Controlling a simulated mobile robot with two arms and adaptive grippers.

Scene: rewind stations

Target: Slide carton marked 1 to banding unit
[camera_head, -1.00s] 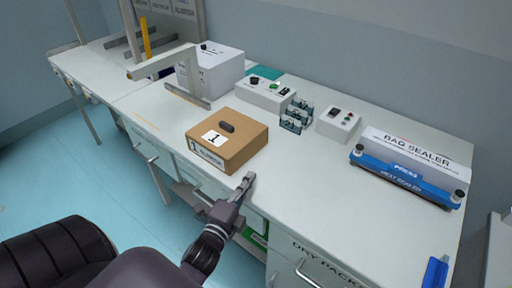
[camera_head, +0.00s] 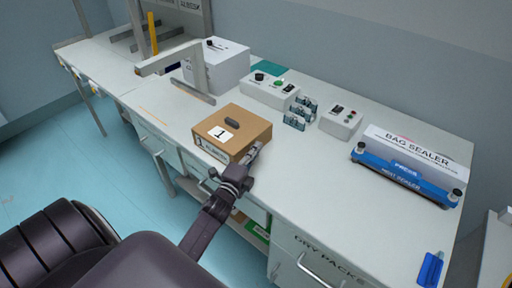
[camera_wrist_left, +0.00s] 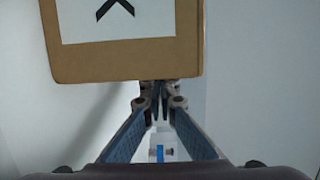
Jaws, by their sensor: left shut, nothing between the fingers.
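The brown carton marked 1 (camera_head: 240,123) sits on the white bench, with a white label and a dark handle on its top. In the left wrist view the carton (camera_wrist_left: 130,60) fills the upper left, its lower edge just above the fingertips. My left gripper (camera_head: 254,152) is shut and empty, at the carton's right front side, touching or very close to it. Its fingers meet in the left wrist view (camera_wrist_left: 158,92). The banding unit appears to be the white box with an arch-like arm (camera_head: 215,65), behind and left of the carton. My right gripper is not in view.
A control box (camera_head: 270,90), small teal-and-white items (camera_head: 300,112) and another control box (camera_head: 341,121) stand behind the carton. A blue and white bag sealer (camera_head: 410,165) is at the right. The bench between carton and sealer is clear.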

